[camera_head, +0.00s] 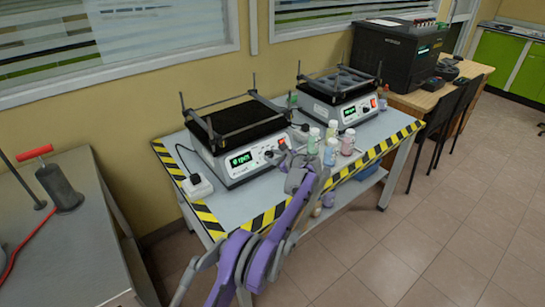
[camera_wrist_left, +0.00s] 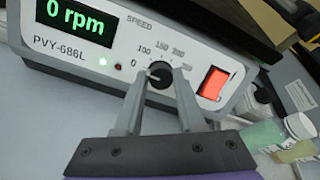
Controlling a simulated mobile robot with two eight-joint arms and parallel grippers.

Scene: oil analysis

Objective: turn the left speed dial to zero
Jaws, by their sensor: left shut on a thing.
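The left speed dial (camera_wrist_left: 160,76) is a black knob on the front panel of the left shaker (camera_head: 250,160), under the word SPEED. A light mark shows on its left part, on the side of the printed 0. The green display (camera_wrist_left: 78,20) reads 0 rpm. My left gripper (camera_wrist_left: 160,80) is shut on the dial, one finger on each side. In the head view my left gripper (camera_head: 284,158) is at the right part of that shaker's front and hides the dial. My right gripper is in neither view.
A red switch (camera_wrist_left: 213,83) sits right of the dial. Several small bottles (camera_head: 330,146) stand right of the gripper. A second shaker (camera_head: 340,105) stands behind them. The table has a yellow and black striped edge (camera_head: 375,152).

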